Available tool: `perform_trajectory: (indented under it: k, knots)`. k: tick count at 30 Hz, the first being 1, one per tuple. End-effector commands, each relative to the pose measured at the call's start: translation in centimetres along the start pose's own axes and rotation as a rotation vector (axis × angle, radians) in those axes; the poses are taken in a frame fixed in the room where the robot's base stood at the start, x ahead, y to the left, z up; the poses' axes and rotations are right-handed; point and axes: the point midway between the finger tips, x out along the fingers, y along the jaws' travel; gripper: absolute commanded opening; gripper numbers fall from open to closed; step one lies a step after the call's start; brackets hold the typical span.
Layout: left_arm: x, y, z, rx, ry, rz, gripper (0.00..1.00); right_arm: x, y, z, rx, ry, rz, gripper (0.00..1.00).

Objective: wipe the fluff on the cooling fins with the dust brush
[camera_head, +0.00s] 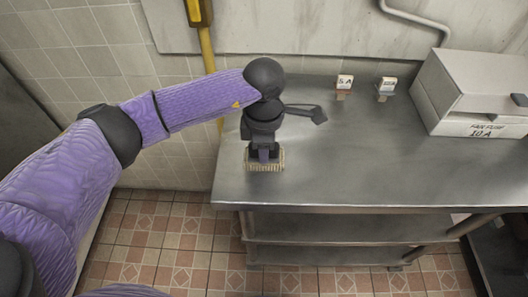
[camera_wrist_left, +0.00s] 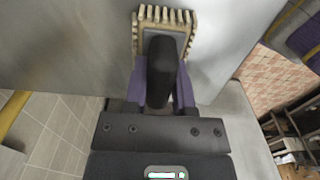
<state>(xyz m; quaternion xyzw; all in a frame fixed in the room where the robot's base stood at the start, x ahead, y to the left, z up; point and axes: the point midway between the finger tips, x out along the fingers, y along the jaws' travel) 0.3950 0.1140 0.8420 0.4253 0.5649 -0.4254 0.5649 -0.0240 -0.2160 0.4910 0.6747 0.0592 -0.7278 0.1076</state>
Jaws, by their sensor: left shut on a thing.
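My left gripper (camera_head: 264,153) is shut on the dust brush and points down over the front left part of the steel table. In the left wrist view the brush's black handle (camera_wrist_left: 162,70) sits between the two purple fingers (camera_wrist_left: 162,92). Beige bristles stick out around the brush's grey head, and they also show in the head view (camera_head: 265,166). I cannot tell whether the bristles touch the table top. No cooling fins or fluff can be made out in either view. My right gripper is not in view.
The steel table (camera_head: 360,160) is bare across its middle. Two small labelled blocks (camera_head: 344,84) (camera_head: 385,87) stand at its back. A grey box marked "FAN FUSE 10 A" (camera_head: 470,85) sits at the right. A yellow pole (camera_head: 207,50) runs down the wall behind my arm.

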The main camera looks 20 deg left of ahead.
Motion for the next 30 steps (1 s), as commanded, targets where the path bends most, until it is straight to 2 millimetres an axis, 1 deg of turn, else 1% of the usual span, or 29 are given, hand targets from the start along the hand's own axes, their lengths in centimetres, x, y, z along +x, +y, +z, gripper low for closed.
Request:
perform_trajectory:
  k: [6,12,24,30]
  knots:
    - [-0.8,0.0,0.0,0.000,0.000,0.001,0.00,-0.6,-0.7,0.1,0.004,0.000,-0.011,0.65]
    - [-2.0,0.0,0.0,0.000,0.000,0.002,0.00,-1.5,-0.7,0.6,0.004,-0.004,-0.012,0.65]
    - [-4.1,0.0,0.0,0.000,0.000,0.001,0.00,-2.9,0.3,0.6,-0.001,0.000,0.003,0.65]
    - [-4.0,0.0,0.0,0.000,0.000,0.000,0.00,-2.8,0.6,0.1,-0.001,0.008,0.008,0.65]
